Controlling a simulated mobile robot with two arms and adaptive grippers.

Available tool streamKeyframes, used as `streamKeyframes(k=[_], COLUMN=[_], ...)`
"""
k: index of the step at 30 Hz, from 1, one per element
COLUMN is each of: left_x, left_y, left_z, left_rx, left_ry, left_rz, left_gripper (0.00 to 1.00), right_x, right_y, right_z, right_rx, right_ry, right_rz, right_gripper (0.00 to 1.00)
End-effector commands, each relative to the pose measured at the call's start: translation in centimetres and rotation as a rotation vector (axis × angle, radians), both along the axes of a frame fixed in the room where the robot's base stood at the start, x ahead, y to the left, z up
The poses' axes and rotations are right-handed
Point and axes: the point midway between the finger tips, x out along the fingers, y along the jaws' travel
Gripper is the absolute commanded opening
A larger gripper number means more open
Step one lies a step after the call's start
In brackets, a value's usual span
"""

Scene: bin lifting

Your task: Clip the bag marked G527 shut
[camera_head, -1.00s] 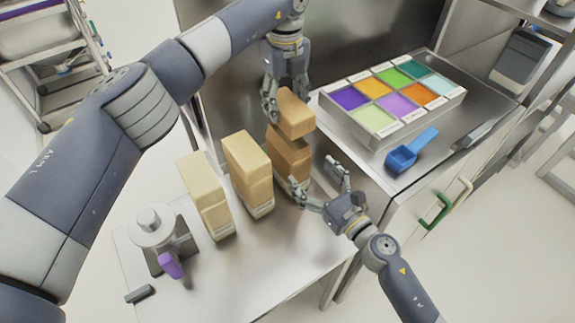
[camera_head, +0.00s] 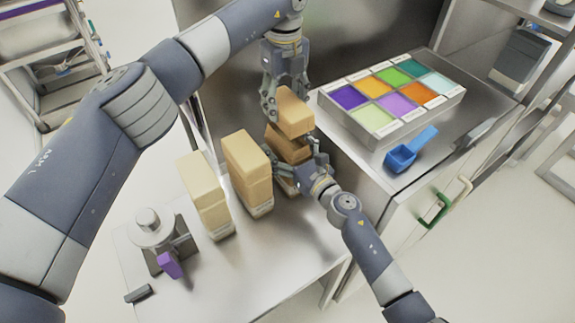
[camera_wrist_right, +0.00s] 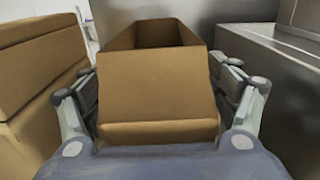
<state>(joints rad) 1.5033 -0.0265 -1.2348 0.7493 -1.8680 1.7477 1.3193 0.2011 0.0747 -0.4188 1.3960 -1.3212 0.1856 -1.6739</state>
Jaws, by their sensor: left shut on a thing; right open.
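Three tan paper bags stand in a row on the metal table. The right bag (camera_head: 289,143) has a tilted upper part (camera_head: 295,113), with a darker crease or gap below it. My left gripper (camera_head: 284,101) is shut on that upper part from behind. My right gripper (camera_head: 297,168) is open, its fingers on either side of the right bag's lower part. In the right wrist view, the bag (camera_wrist_right: 158,85) stands between the open fingers of the right gripper (camera_wrist_right: 160,100); a dark opening shows behind its front face. No G527 marking is readable. A green clip-like loop (camera_head: 436,210) hangs at the cabinet edge.
The middle bag (camera_head: 247,170) and left bag (camera_head: 205,195) stand close by on the left. A white device (camera_head: 152,228) with a purple part is at far left. A compartment tray (camera_head: 365,130) and blue scoop (camera_head: 402,157) lie on the right.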

Motion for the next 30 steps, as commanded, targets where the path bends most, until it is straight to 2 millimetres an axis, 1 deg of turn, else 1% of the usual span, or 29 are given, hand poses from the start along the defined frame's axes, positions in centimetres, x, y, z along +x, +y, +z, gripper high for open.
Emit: streamKeyframes(k=[4, 5, 6, 8, 9, 11, 12, 17, 19, 23, 27, 30], left_x=[0.0, 0.0, 0.0, 0.0, 0.0, 0.0, 0.0, 0.0, 0.0, 0.0, 0.1, 0.1], left_y=[0.0, 0.0, 0.0, 0.0, 0.0, 0.0, 0.0, 0.0, 0.0, 0.0, 0.1, 0.1], left_z=[0.0, 0.0, 0.0, 0.0, 0.0, 0.0, 0.0, -0.1, -0.5, -2.1, -4.2, -5.0], left_rx=[0.000, 0.000, 0.000, 0.000, 0.000, 0.000, 0.000, 0.000, 0.000, 0.001, 0.001, -0.001], left_ry=[0.000, 0.000, 0.000, 0.000, 0.000, 0.000, 0.000, 0.000, 0.001, 0.003, 0.003, 0.002], left_rz=[0.000, 0.000, 0.000, 0.000, 0.000, 0.000, 0.000, 0.000, 0.000, 0.000, -0.001, -0.002], left_gripper=[0.30, 0.30, 0.30, 0.30, 0.30, 0.30, 0.30, 0.30, 0.30, 0.30, 0.30, 0.30], right_x=[0.0, 0.0, 0.0, 0.0, 0.0, 0.0, 0.0, 0.0, 0.0, 0.0, 0.0, 0.0], right_y=[0.0, 0.0, 0.0, 0.0, 0.0, 0.0, 0.0, 0.0, 0.0, 0.0, 0.0, 0.0], right_z=[0.0, 0.0, 0.0, 0.0, 0.0, 0.0, 0.0, 0.0, 0.0, 0.0, 0.1, 0.1], right_rx=[0.000, 0.000, 0.000, 0.000, 0.000, 0.000, 0.000, 0.000, 0.001, 0.001, 0.001, 0.001], right_ry=[0.000, 0.000, 0.000, 0.000, 0.000, 0.000, 0.000, 0.000, -0.001, -0.001, -0.001, -0.001], right_rz=[0.000, 0.000, 0.000, 0.000, 0.000, 0.000, 0.000, 0.000, 0.000, 0.000, 0.000, 0.000], right_gripper=[0.82, 0.77, 0.68, 0.54, 0.45, 0.32, 0.27, 0.27, 0.27, 0.26, 0.26, 0.26])
